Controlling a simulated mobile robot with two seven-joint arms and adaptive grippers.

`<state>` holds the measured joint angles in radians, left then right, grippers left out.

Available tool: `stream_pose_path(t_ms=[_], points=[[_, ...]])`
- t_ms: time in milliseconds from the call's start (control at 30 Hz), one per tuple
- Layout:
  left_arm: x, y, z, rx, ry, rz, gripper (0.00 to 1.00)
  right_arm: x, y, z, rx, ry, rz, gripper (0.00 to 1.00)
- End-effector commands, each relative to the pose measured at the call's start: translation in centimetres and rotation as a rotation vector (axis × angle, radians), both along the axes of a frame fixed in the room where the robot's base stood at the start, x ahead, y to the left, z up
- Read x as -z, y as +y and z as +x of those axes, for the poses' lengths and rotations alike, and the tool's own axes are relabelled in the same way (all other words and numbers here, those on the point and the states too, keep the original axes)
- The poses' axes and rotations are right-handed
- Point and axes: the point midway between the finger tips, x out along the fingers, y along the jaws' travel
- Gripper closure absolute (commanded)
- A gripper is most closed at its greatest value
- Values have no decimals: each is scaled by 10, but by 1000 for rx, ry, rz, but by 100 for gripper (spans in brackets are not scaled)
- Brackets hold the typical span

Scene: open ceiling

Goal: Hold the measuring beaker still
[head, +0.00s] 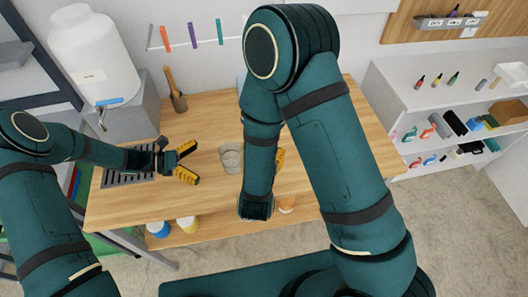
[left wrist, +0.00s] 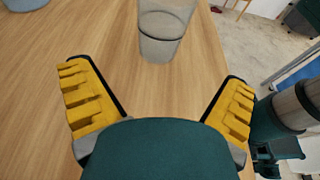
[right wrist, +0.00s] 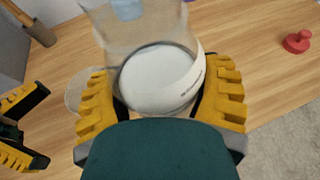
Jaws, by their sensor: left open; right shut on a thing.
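The clear measuring beaker (head: 231,160) stands upright on the wooden table, right of my left gripper (head: 188,163) in the head view. In the left wrist view the beaker (left wrist: 163,38) stands ahead of the open yellow fingers, apart from them, with nothing between them. My right gripper (right wrist: 160,70) is shut on a clear container (right wrist: 150,38) with a white, printed round part. In the head view my right arm hides most of that gripper and the container. A clear round rim, probably the beaker's, shows left of the right gripper in the right wrist view.
A wooden pestle in a pot (head: 178,100) stands at the back of the table. A large white tank (head: 92,55) with a tap stands at the back left, above a slotted drip tray (head: 125,178). A red knobbed thing (right wrist: 298,41) lies to the right in the right wrist view.

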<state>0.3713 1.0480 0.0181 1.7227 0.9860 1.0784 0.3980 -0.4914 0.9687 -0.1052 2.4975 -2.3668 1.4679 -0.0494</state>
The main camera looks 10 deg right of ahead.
Motion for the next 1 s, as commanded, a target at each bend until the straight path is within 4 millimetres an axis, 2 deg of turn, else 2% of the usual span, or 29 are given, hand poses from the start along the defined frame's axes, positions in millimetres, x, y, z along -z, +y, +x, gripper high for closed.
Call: stream_pose_path(t_ms=[167, 700, 1000], points=[[4, -12, 0, -1, 6, -3, 0, 0, 0, 0, 0, -1, 1, 75], [24, -78, 0, 0, 4, -2, 0, 0, 0, 0, 0, -1, 0, 75], [29, -94, 0, -1, 3, 0, 0, 0, 0, 0, 0, -1, 0, 75]])
